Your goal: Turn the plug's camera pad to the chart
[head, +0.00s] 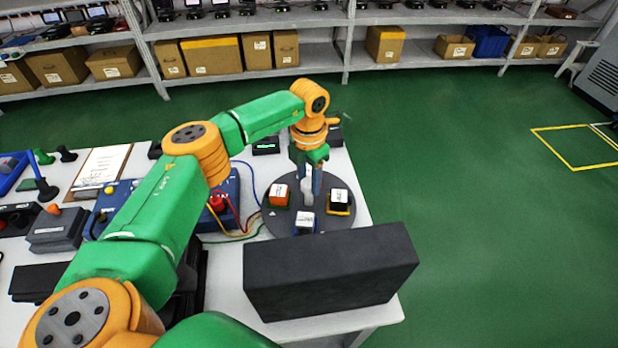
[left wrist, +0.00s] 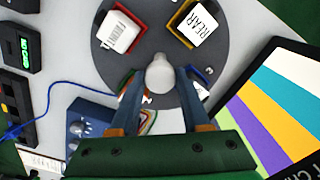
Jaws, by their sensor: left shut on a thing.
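A dark round turntable (head: 276,222) lies on the white table; it also shows in the left wrist view (left wrist: 243,58). My left gripper (left wrist: 160,82) is shut on this knob from above. The blue pad is mostly hidden behind the fingers in the wrist view. The striped chart (left wrist: 275,105) stands beside the turntable; its dark slab (head: 330,270) shows in the head view. My right gripper is out of view.
A blue box (head: 228,195) with coloured cables stands left of the turntable, with cables running near its edge. Small black devices (head: 266,146) stand behind. A clipboard (head: 101,168) and more devices fill the left table.

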